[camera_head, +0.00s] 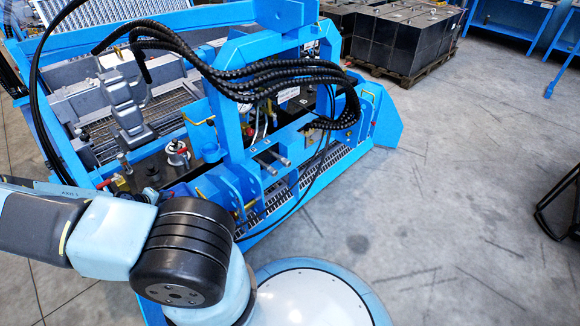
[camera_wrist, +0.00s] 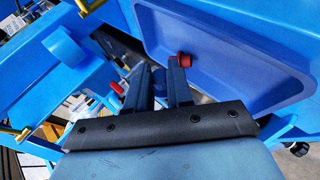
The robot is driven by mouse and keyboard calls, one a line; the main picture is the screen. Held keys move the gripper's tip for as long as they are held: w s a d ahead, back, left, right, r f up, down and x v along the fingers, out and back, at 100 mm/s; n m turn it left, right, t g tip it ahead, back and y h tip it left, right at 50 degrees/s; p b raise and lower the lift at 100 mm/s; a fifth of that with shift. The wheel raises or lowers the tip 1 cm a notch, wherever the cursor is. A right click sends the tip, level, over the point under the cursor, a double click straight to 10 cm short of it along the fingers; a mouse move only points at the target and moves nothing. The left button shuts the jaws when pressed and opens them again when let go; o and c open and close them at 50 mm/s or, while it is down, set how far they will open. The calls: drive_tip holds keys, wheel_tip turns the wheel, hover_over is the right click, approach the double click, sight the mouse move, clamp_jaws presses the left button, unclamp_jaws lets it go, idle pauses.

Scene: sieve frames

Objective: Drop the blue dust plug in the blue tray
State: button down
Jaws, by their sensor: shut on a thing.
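In the wrist view my gripper (camera_wrist: 162,70) reaches over the edge of a blue tray (camera_wrist: 235,88). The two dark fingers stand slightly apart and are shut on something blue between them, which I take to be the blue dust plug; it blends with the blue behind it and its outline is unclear. The tray is a shallow recess with a raised rim, filling the upper right of the view. In the head view I cannot make out my gripper, the plug or the tray clearly.
A red plug (camera_wrist: 184,58) shows by the right fingertip, seen against the tray. Another red part (camera_wrist: 117,88) is left of the fingers. Blue machine framework (camera_head: 235,105) with looping black hoses (camera_head: 270,78) crowds the head view. The grey floor (camera_head: 450,200) at right is mostly clear.

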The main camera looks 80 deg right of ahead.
drive_tip(key=c, duration=0.9)
unclamp_jaws()
drive_tip(key=v, duration=1.3)
drive_tip(key=shift+a+r, duration=0.15)
drive_tip(key=shift+a, duration=0.2)
drive_tip(key=shift+a, duration=0.1)
